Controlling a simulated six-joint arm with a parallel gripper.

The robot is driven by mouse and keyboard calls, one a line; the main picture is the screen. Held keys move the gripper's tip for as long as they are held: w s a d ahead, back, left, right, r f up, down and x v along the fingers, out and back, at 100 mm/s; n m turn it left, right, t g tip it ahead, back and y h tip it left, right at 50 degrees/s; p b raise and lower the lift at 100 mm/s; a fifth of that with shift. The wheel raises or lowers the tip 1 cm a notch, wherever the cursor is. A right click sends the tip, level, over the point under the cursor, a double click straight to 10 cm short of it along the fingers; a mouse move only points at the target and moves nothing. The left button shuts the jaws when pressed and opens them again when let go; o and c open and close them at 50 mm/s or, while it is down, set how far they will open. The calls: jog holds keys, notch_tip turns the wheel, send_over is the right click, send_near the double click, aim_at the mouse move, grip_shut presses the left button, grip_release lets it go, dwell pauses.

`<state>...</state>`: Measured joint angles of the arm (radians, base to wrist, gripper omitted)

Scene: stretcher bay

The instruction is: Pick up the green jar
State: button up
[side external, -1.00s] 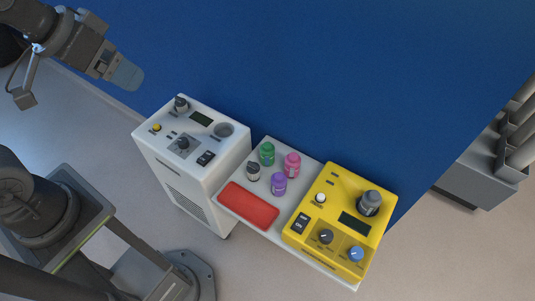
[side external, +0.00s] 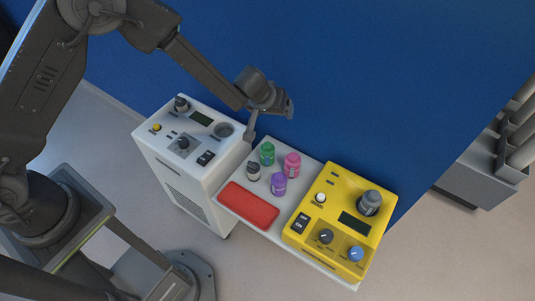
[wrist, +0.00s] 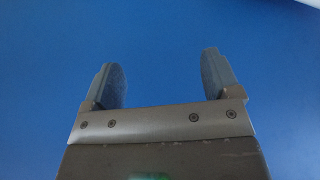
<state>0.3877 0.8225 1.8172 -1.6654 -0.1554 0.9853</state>
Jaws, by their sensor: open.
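The green jar (side external: 267,153) stands upright on the white shelf (side external: 228,207) between the white machine and the yellow device. A pink jar (side external: 292,164) is to its right, a purple jar (side external: 279,184) below it and a dark-and-white jar (side external: 253,171) below left. My gripper (side external: 287,106) is above and beyond the green jar, apart from it, in front of the blue surface. In the wrist view my gripper (wrist: 165,80) has its two fingers spread wide with nothing between them. The wrist view shows no jar between the fingers.
A white machine (side external: 180,165) with knobs stands left of the jars. A red tray (side external: 248,205) lies in front. The blue surface (side external: 400,70) behind is clear.

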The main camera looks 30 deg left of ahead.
jog(key=g+y, duration=0.2)
send_near(267, 145)
jog(key=shift+n, duration=0.4)
jog(key=x, duration=0.6)
jog(key=shift+s+f, duration=0.2)
jog(key=shift+f, duration=0.2)
jog(key=shift+w+x, duration=0.15)
jog(key=shift+x, duration=1.45)
jog(key=shift+w+x, duration=0.1)
jog(key=shift+x, duration=1.5)
jog(key=shift+r, duration=0.1)
jog(key=c, duration=1.1)
jog(key=shift+r, duration=0.1)
